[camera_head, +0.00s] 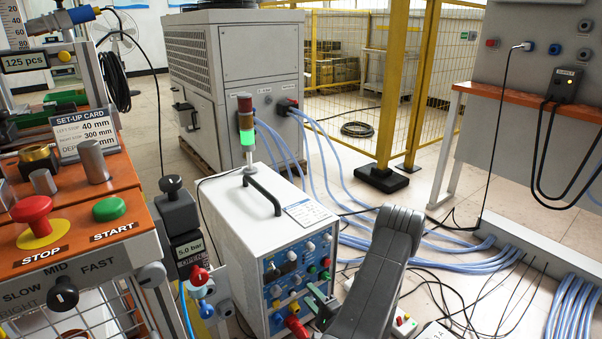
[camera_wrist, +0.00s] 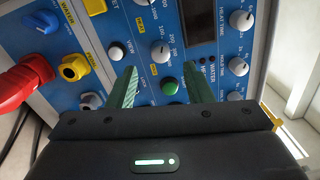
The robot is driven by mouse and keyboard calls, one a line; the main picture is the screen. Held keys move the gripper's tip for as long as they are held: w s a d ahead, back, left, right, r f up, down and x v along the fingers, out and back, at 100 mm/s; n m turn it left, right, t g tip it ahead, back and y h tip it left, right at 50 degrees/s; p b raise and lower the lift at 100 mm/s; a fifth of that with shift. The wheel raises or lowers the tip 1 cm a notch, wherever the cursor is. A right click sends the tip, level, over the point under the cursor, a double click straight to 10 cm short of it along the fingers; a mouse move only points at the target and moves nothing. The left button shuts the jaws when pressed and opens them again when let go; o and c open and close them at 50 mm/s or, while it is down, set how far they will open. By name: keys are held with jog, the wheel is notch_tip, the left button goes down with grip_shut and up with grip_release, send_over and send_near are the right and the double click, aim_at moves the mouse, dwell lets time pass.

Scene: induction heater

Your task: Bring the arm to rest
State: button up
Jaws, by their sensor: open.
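My gripper (camera_wrist: 160,69) is open in the wrist view, with two green fingers apart and nothing held between them. It faces the blue control panel (camera_wrist: 215,60) of the heater. A green button (camera_wrist: 169,87) and a white-capped knob (camera_wrist: 160,53) show in the gap between the fingers. I cannot tell whether the fingertips touch the panel. In the head view my grey arm (camera_head: 378,275) reaches down in front of the white heater cabinet (camera_head: 245,235), and my gripper (camera_head: 318,300) is small and partly hidden beside the panel's lower right.
A red connector (camera_wrist: 25,85) sticks out at the panel's left, near a yellow fitting (camera_wrist: 72,68). An orange bench with a red STOP button (camera_head: 33,215) stands left. Blue hoses (camera_head: 450,262) and black cables cover the floor to the right. Open floor shows behind.

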aim_at(299, 281)
jog(key=b+x, duration=0.1)
jog(key=x, duration=0.4)
jog(key=shift+w+a, duration=0.15)
jog(key=shift+a, duration=0.05)
jog(key=shift+w+a, duration=0.1)
jog(key=shift+w, duration=0.05)
jog(key=m, duration=0.5)
jog(key=shift+r+m, duration=0.1)
jog(key=shift+m, duration=0.2)
jog(key=m, duration=0.4)
jog(key=shift+m, duration=0.4)
jog(key=m+p, duration=0.1)
jog(key=m, duration=0.1)
jog(key=m+p, duration=0.1)
jog(key=m, duration=0.1)
jog(key=shift+r+h, duration=0.25)
jog(key=shift+h, duration=0.05)
jog(key=shift+f+m+p, duration=0.15)
jog(key=shift+m+p, duration=0.9)
jog(key=shift+m, duration=0.85)
jog(key=shift+d, duration=0.2)
